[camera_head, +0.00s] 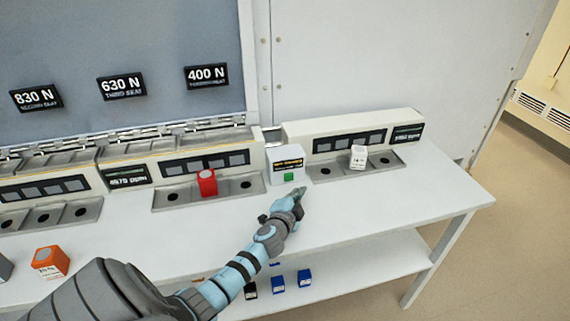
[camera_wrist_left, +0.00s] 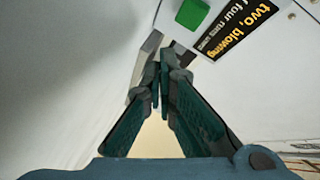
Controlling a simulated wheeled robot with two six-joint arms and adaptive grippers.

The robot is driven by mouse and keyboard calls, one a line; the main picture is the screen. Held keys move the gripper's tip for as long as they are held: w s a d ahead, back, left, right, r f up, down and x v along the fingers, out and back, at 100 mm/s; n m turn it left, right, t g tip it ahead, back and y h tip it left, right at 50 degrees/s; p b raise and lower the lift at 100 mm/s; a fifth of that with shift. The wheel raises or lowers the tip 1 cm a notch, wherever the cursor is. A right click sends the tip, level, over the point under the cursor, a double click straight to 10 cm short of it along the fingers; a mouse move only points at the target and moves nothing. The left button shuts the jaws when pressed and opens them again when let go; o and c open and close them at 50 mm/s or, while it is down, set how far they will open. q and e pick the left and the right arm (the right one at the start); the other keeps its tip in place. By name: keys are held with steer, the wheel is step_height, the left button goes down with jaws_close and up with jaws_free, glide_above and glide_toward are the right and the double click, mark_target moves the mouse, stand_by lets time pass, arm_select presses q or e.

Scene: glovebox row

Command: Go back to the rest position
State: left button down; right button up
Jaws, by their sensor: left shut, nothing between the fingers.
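My left gripper (camera_head: 298,193) is shut and empty in the head view, just in front of the small white box (camera_head: 284,169) with the green button (camera_head: 289,177). In the left wrist view its fingers (camera_wrist_left: 160,75) meet at their tips with nothing between them. The green button also shows there (camera_wrist_left: 192,14), beside a black label with yellow text (camera_wrist_left: 240,30). I cannot tell whether the fingertips touch the box. My left arm reaches over the table from the lower left. My right gripper is not in view.
A red block (camera_head: 207,183) and a white block (camera_head: 358,156) stand in trays along the back of the white table (camera_head: 400,210). An orange block (camera_head: 50,261) is at the front left. Several blocks, including a blue one (camera_head: 305,278), lie on the lower shelf. The right tabletop is clear.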

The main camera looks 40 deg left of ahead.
arm_select(q)
steer(key=shift+s+d, duration=0.6)
steer(key=shift+d, duration=0.2)
steer(key=shift+w, duration=0.1)
